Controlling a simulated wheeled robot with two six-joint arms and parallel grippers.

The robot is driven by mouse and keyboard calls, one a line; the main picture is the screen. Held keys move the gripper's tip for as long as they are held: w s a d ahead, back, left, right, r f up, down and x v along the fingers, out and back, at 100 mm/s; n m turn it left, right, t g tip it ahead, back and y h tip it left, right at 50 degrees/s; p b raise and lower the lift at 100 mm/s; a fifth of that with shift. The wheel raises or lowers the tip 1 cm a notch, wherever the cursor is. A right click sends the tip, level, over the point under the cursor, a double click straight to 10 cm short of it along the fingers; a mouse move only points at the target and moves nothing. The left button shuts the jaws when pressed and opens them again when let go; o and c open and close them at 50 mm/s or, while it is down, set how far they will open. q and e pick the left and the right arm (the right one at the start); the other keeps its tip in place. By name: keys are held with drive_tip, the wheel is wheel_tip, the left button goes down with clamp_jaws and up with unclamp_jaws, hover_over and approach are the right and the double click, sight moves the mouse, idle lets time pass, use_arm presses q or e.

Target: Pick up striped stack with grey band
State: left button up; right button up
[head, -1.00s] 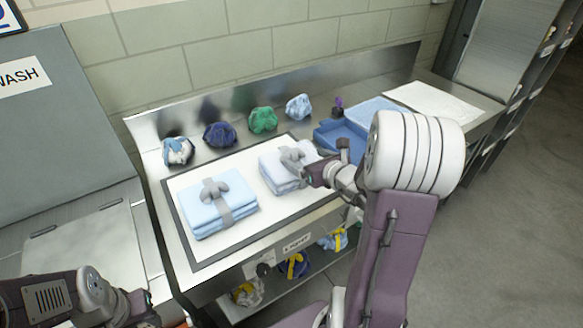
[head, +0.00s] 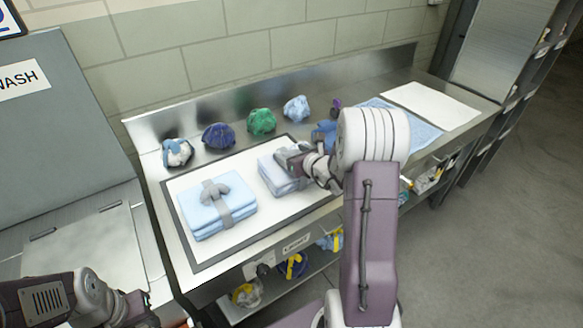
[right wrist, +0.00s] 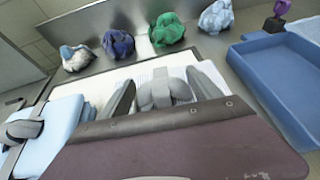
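The striped stack with grey band (head: 271,178) is a pale folded cloth stack on the white mat, right of a light blue stack (head: 200,208). My right gripper (head: 286,160) is over the striped stack. In the right wrist view its two fingers are apart, one on each side of the grey band's knot (right wrist: 164,92); the fingers look open, and contact is not clear. The purple gripper body hides the front of the stack there. My left arm shows at the lower left of the head view; its fingertips cannot be made out.
Several crumpled cloth bundles, among them a green one (head: 261,122), line the back of the steel counter. A blue tray (right wrist: 280,85) lies to the right, partly hidden by my arm in the head view. A white folded cloth (head: 430,105) is at the far right.

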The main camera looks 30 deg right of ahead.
clamp_jaws()
drive_tip(key=shift+w, duration=0.1)
drive_tip(key=shift+r, duration=0.1)
drive_tip(key=shift+r, duration=0.5)
drive_tip(key=r, duration=0.2)
drive_tip(key=d+r+p, duration=0.1)
drive_tip(key=shift+r, duration=0.4)
drive_tip(key=d+r+p, duration=0.1)
drive_tip(key=d+r, duration=0.2)
drive_tip(key=d, duration=0.2)
drive_tip(key=w+d+r+p, duration=0.1)
drive_tip(key=d+r, duration=0.2)
drive_tip(key=d, duration=0.2)
drive_tip(key=shift+w+d+p, duration=0.15)
drive_tip(key=shift+d+p, duration=0.15)
drive_tip(key=shift+d, duration=0.05)
